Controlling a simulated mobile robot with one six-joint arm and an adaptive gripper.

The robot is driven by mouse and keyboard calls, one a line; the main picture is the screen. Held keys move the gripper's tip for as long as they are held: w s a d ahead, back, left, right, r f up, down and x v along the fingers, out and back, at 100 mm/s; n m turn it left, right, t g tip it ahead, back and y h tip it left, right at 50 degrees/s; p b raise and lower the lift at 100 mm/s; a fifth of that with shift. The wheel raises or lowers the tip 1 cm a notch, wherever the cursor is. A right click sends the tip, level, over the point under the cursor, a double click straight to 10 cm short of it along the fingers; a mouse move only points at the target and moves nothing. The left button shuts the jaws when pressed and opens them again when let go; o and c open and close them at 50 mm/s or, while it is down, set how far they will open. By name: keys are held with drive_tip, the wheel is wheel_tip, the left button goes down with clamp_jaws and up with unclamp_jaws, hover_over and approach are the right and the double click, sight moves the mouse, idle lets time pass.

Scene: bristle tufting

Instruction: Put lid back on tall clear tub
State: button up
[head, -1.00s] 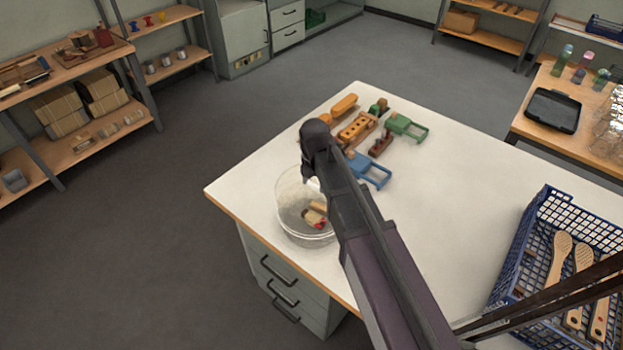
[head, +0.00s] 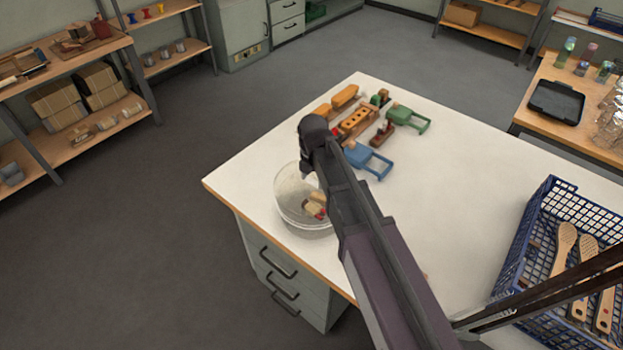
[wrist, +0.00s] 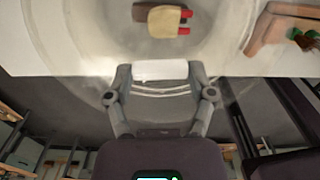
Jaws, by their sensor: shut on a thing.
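The clear tub (head: 287,212) stands near the left front corner of the white table, with a few wooden and red-marked pieces (head: 315,206) in it. Those pieces show at the top of the wrist view (wrist: 163,20), inside the tub's pale round outline. My gripper (wrist: 160,73) is over the tub's near side, shut on a pale, see-through piece that looks like the lid (wrist: 160,70). Only a whitish strip of it shows between the fingers; the rest is hard to make out. In the head view my arm hides the fingertips and part of the tub's rim.
Wooden, green and blue brush fixtures (head: 358,118) lie behind the tub on the table (head: 440,200). A blue crate (head: 540,205) with wooden brush handles stands at the right. The table middle is clear. A side table (head: 530,119) holds a black tray and bottles.

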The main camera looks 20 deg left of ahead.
drive_tip(key=shift+f+b, duration=1.5)
drive_tip(key=shift+f, duration=0.35)
drive_tip(key=shift+f, duration=0.15)
idle(1.0)
drive_tip(key=o, duration=0.9)
drive_tip(key=shift+c, duration=0.2)
drive_tip(key=shift+r+p, duration=3.35)
drive_tip(key=shift+r, duration=0.2)
